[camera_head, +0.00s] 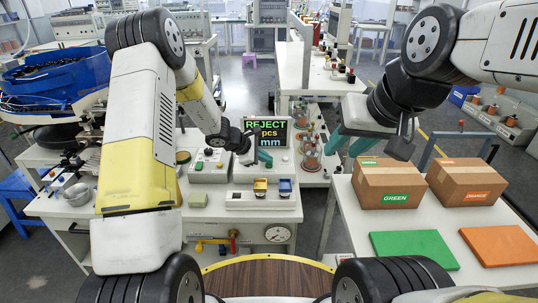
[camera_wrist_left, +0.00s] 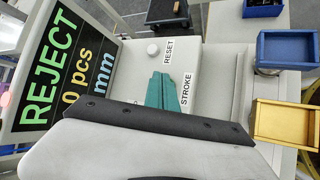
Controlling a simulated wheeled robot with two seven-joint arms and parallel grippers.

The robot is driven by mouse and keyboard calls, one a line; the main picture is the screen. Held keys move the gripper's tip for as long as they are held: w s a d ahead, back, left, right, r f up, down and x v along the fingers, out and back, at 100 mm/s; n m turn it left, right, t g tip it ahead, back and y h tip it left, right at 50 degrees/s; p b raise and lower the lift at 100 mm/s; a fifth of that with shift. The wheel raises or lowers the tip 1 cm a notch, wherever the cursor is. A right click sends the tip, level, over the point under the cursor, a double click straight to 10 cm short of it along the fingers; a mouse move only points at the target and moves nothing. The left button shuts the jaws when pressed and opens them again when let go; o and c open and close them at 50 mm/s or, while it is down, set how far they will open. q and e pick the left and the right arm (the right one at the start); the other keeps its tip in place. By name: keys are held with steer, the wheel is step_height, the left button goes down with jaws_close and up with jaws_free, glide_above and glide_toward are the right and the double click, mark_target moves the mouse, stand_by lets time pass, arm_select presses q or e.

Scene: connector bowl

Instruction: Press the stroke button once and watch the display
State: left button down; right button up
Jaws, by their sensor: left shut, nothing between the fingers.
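The display (camera_head: 268,130) stands at the back of the middle table and reads REJECT, pcs and mm. In the left wrist view the display (camera_wrist_left: 55,68) reads REJECT, 0 pcs and mm. The panel beside it carries a STROKE label (camera_wrist_left: 187,88) and a RESET label (camera_wrist_left: 168,51) next to a white round button (camera_wrist_left: 152,50). My left gripper (camera_head: 265,158) is shut and empty, with its teal fingertips (camera_wrist_left: 163,90) over the panel beside the STROKE label. They hide the stroke button; I cannot tell whether they touch it. My right gripper (camera_head: 347,146) is open and empty, above the right table's back edge.
A yellow bin (camera_head: 260,187) and a blue bin (camera_head: 285,187) sit in front of the display. A control box (camera_head: 208,166) stands left of it. The right table holds cartons labelled GREEN (camera_head: 385,180) and ORANGE (camera_head: 468,180), a green mat (camera_head: 413,250) and an orange mat (camera_head: 500,245).

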mark_target(267, 165)
arm_select(q)
steer(key=shift+f, duration=0.25)
stand_by(0.4)
steer(key=shift+r, duration=0.95)
steer(key=shift+r, duration=0.1)
steer(key=shift+r, duration=2.4)
